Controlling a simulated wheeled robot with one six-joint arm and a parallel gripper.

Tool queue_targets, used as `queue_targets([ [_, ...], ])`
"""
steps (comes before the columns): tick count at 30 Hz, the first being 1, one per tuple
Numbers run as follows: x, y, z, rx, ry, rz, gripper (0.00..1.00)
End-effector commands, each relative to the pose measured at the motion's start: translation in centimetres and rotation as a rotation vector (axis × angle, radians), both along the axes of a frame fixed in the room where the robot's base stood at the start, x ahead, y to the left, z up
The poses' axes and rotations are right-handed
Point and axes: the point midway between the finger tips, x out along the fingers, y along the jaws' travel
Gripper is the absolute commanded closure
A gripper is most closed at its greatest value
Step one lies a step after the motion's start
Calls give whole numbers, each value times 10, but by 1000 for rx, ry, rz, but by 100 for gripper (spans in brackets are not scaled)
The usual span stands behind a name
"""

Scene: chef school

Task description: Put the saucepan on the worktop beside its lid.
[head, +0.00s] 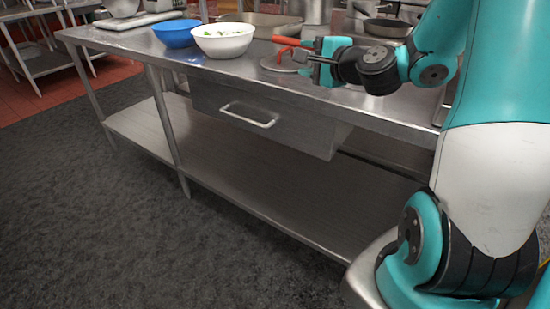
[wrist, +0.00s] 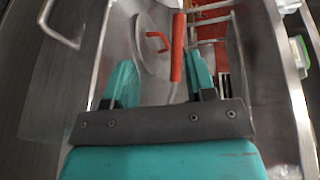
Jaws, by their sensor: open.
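The lid is a grey disc with a red loop handle, lying flat on the steel worktop; it shows in the head view (head: 270,66) and the wrist view (wrist: 147,60). An orange-red bar handle, which looks like the saucepan's, shows in the head view (head: 286,41) and the wrist view (wrist: 178,48). The saucepan's body is not clearly visible, perhaps hidden by my gripper. My gripper (head: 303,57) is open just right of the lid in the head view. In the wrist view, the bar handle appears between the spread teal fingers (wrist: 162,76); I cannot tell whether they touch it.
A white bowl with greens (head: 223,42) and a blue bowl (head: 177,34) stand left of the lid on the worktop (head: 130,44). A dark frying pan (head: 384,28) and metal pots are behind. A drawer with a bar handle (head: 249,115) is below the front edge.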

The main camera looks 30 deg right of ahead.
Motion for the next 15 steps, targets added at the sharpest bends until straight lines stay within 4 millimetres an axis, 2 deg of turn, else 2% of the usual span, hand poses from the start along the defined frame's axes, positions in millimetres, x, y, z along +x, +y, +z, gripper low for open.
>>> queue_targets([
  [1,1,45,1,-91,39,147,49],
  [2,-1,73,0,-158,67,247,49],
  [3,-9,113,-4,-266,109,397,49],
  [5,-34,171,-12,-447,164,642,49],
  [6,-55,203,-18,-568,197,800,49],
  [7,-73,222,-23,-657,215,914,49],
  [9,-117,254,-32,-849,252,1159,49],
  [10,-135,263,-35,-923,263,1251,49],
  [12,-173,273,-40,-1075,280,1441,49],
  [15,-213,275,-43,-1229,299,1635,49],
])
